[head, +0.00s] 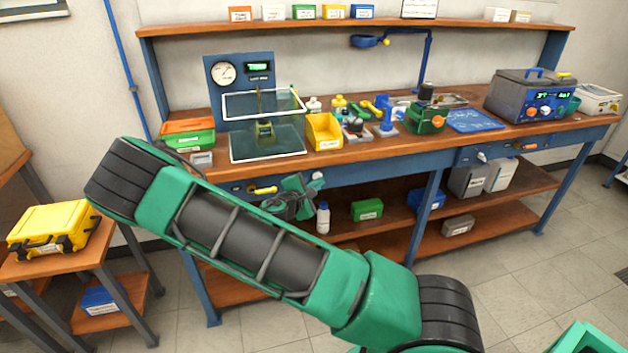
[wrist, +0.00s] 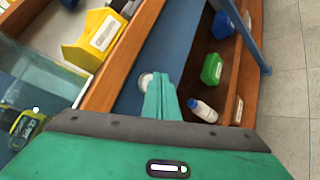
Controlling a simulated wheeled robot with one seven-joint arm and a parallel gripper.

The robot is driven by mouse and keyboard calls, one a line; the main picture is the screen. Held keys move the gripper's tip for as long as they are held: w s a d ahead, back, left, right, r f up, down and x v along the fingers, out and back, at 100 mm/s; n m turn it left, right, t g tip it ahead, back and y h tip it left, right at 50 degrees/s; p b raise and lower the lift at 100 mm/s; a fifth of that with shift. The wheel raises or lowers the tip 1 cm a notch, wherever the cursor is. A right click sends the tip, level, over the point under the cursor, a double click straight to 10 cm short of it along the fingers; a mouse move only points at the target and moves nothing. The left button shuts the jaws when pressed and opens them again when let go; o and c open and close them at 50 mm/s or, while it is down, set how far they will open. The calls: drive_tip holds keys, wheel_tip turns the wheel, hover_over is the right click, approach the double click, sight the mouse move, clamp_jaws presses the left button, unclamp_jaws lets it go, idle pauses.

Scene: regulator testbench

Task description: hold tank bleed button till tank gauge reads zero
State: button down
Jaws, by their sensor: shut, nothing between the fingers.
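A round white gauge (head: 223,73) sits on the blue upright panel (head: 238,98) at the back left of the bench; its needle is too small to read. A small lit display (head: 259,67) is beside it. In the wrist view a round pale button-like knob (wrist: 146,80) sits on the blue front rail of the bench. My gripper (wrist: 158,84) is shut and empty, with its green fingertips right at this knob; I cannot tell whether they touch it. In the head view my gripper (head: 312,183) is in front of the rail, and the knob is mostly hidden.
A yellow handle (head: 262,190) is on the rail left of my gripper. A clear-sided enclosure (head: 268,143) and a yellow bin (head: 323,131) stand on the bench above. A white bottle (head: 323,218) and green box (head: 367,210) are on the shelf below.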

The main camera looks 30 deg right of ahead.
drive_tip(key=shift+w+d, duration=0.1)
drive_tip(key=shift+w, duration=0.4)
idle(0.6)
drive_tip(key=shift+s, duration=0.15)
idle(2.0)
drive_tip(key=shift+s+a, duration=0.25)
drive_tip(key=shift+s, duration=0.5)
drive_tip(key=s, duration=0.2)
drive_tip(key=s+a, duration=0.1)
drive_tip(key=s, duration=0.1)
drive_tip(key=shift+s+a, duration=0.2)
drive_tip(key=shift+s, duration=0.2)
idle(0.4)
